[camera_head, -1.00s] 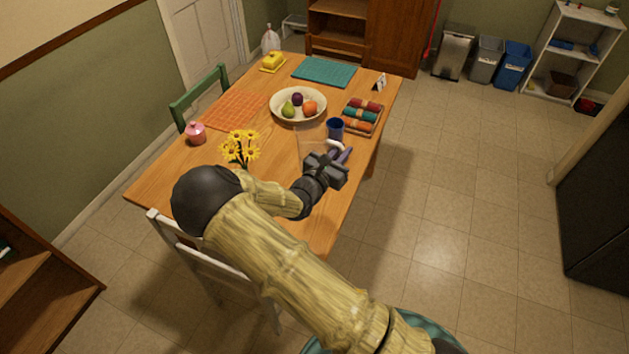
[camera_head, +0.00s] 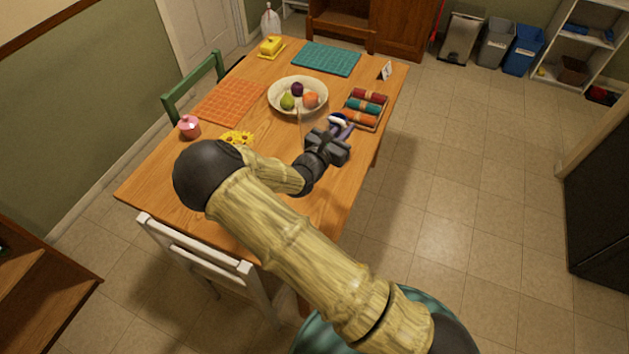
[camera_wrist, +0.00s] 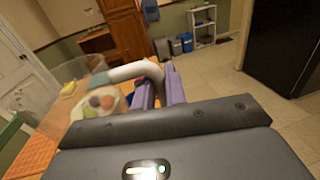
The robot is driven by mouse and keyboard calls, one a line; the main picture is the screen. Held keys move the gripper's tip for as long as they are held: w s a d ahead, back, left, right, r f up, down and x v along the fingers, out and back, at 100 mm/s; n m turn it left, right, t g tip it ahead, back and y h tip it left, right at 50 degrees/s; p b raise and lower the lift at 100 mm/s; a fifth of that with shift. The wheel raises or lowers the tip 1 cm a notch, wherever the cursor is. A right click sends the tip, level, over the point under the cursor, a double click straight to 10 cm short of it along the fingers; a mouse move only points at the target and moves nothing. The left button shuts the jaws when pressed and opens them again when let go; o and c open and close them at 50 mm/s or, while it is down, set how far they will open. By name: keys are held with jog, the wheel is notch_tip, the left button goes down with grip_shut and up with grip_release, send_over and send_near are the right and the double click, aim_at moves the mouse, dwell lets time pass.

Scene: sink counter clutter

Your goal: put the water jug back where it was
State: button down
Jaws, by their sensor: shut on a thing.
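The water jug is clear, with a white handle (camera_head: 338,122). In the wrist view, the handle (camera_wrist: 128,72) runs back between the purple fingers of my gripper (camera_wrist: 160,88). The see-through body of the jug (camera_wrist: 82,72) is beyond and left of them. My gripper (camera_head: 340,127) is shut on the handle, over the right side of the wooden table (camera_head: 330,200). The jug's body is barely visible in the head view. I cannot tell whether its base touches the table.
A bowl of fruit (camera_head: 273,97) stands just beyond my gripper, and a tray of rolled napkins (camera_head: 366,107) is to the right. A blue cup is mostly hidden by my gripper. Yellow flowers (camera_head: 237,137) stand behind my arm. The near right tabletop looks clear.

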jog(key=shift+w+f+b, duration=0.25)
jog(key=shift+f+b, duration=0.4)
jog(key=shift+f, duration=0.1)
jog(key=shift+s+f+b, duration=0.3)
jog(key=shift+f+b, duration=0.15)
jog(key=shift+b, duration=0.15)
notch_tip(320, 180, down, 8)
jog(key=b, duration=0.7)
jog(key=shift+r, duration=0.2)
jog(key=shift+w, duration=0.1)
